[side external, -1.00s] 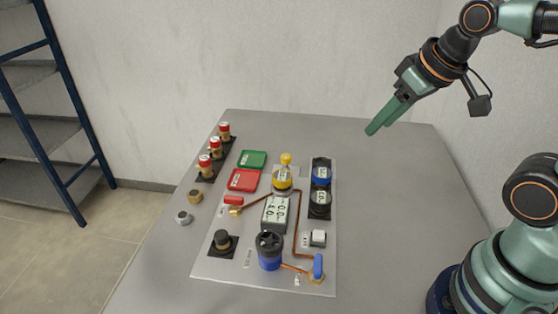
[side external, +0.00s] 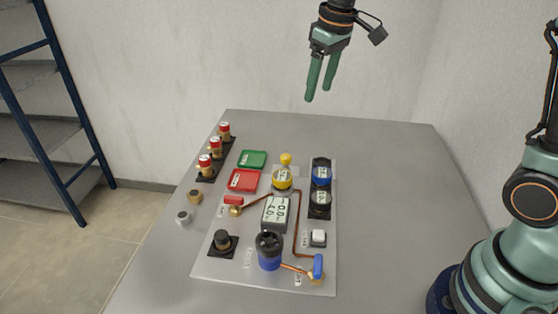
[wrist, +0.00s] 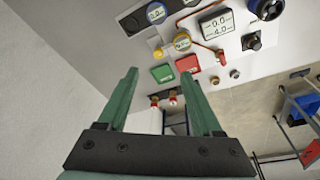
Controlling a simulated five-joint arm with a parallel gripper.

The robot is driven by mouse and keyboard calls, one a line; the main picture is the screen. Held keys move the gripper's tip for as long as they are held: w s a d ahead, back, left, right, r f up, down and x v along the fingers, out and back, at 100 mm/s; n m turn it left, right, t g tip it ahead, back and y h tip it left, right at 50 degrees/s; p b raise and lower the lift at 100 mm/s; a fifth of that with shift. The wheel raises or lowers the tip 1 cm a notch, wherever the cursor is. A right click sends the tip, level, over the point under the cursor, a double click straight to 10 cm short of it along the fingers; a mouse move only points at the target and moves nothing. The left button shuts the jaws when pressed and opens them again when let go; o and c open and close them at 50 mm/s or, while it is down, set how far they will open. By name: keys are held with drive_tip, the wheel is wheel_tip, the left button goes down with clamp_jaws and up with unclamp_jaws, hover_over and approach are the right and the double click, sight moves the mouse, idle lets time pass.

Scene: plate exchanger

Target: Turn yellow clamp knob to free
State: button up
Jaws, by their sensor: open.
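My gripper (side external: 313,98) is high above the back of the table, up and to the right of the knob, apart from everything. Its two green fingers point down. It also fills the lower middle of the wrist view (wrist: 160,85), open and empty.
A green tray (side external: 252,159) and a red tray (side external: 243,180) lie left of the knob. Red-capped cylinders (side external: 215,147) stand in a rack at the table's left. Blue and black gauges (side external: 321,175) stand to the right. The table's right side (side external: 400,200) is clear.

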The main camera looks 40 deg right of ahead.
drive_tip(key=n+g, duration=0.2)
hover_over(286, 156)
wheel_tip(286, 156, down, 9)
drive_tip(key=f, duration=0.1)
wheel_tip(286, 156, down, 12)
drive_tip(key=shift+f, duration=0.1)
clamp_jaws()
